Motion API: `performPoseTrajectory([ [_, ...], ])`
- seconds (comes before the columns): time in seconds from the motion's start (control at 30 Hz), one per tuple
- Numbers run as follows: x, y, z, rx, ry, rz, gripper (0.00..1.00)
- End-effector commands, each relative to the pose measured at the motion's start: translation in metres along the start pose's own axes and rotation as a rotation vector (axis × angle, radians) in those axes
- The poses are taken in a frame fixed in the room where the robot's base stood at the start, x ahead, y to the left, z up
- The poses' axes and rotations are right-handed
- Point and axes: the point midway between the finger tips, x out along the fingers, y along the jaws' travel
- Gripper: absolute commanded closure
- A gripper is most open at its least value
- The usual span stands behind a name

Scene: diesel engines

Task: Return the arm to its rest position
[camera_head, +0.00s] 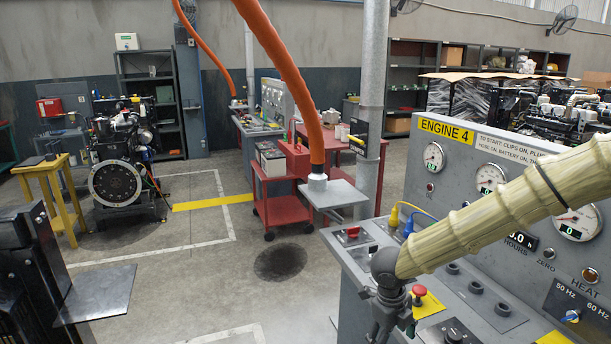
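My arm, in a beige ribbed sleeve, reaches in from the right edge of the head view and slopes down to the left across the control console. My gripper (390,328) hangs from its dark wrist, pointing down over the left part of the console desk. It is beside a red mushroom button (419,291) on a yellow plate. Its fingertips run close to the lower picture edge, and I cannot tell whether they are open or shut. I see no object clearly held in it.
The console panel (450,165) marked ENGINE 4 has gauges and knobs behind my arm. Blue and yellow leads (407,222) stand on its desk. An orange hose (295,85) hangs above a red cart (283,190). An engine (122,165) stands at left. Open floor (200,280) lies between.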

Motion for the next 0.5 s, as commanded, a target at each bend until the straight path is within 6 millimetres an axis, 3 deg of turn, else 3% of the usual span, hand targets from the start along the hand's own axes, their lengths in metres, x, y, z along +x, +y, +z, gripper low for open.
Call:
performPoseTrajectory([
  [0.27,0.070,0.014,-0.020,-0.322,0.044,-0.128,0.23],
  [0.5,0.150,0.029,-0.060,-0.779,0.083,-0.233,0.23],
])
